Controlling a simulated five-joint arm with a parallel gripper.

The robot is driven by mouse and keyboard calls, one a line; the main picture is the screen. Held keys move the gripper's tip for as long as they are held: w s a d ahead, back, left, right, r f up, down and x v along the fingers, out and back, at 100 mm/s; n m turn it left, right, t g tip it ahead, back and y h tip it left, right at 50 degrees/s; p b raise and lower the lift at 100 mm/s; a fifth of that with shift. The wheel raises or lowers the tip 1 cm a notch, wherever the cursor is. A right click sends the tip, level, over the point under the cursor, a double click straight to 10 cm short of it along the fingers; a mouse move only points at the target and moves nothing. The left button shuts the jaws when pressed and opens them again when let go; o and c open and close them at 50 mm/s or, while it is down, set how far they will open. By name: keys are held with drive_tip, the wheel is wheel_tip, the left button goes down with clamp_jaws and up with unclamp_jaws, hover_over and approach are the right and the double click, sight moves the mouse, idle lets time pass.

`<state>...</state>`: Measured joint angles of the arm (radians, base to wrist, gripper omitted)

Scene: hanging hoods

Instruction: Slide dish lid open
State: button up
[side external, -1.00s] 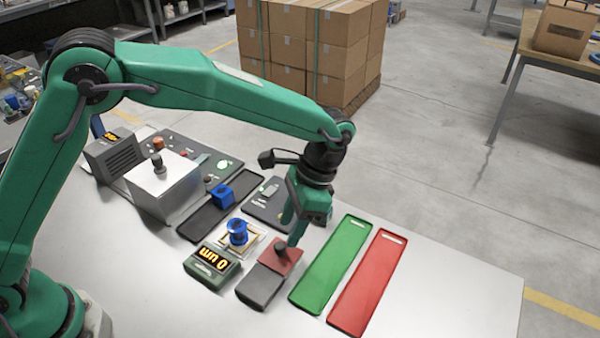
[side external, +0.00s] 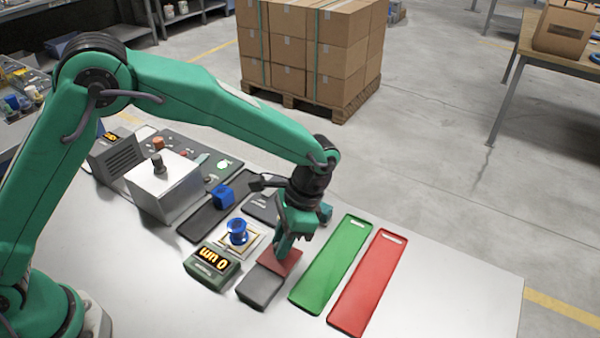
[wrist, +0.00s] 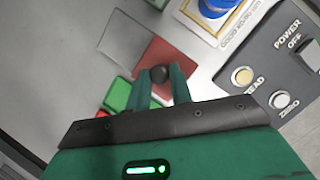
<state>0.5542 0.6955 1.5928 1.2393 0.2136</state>
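The small dish on the table has a dark grey part (side external: 260,288) toward the front and a dull red part (side external: 291,257) behind it. In the wrist view the grey part (wrist: 128,42) looks see-through, and a round black knob (wrist: 158,73) stands over the red part (wrist: 157,55). I cannot tell exactly where the lid ends. My gripper (side external: 283,257) is low over the red part, and its fingers hide the knob in the side view. In the wrist view my gripper (wrist: 160,70) is open, with one finger on each side of the knob. No firm grip shows.
A green tray (side external: 332,262) and a red tray (side external: 369,282) lie right of the dish. A display box (side external: 212,264) and a blue spool-like piece (side external: 238,232) stand to its left. A dark control panel (wrist: 285,65) is close by. The table's front right is clear.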

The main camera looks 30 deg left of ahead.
drive_tip(key=shift+d, duration=0.1)
clamp_jaws()
drive_tip(key=shift+s, duration=3.9)
drive_tip(key=o, duration=0.8)
unclamp_jaws()
drive_tip(key=shift+w, duration=0.1)
drive_tip(key=v, duration=0.7)
drive_tip(key=shift+d+r, duration=0.2)
drive_tip(key=shift+r, duration=0.2)
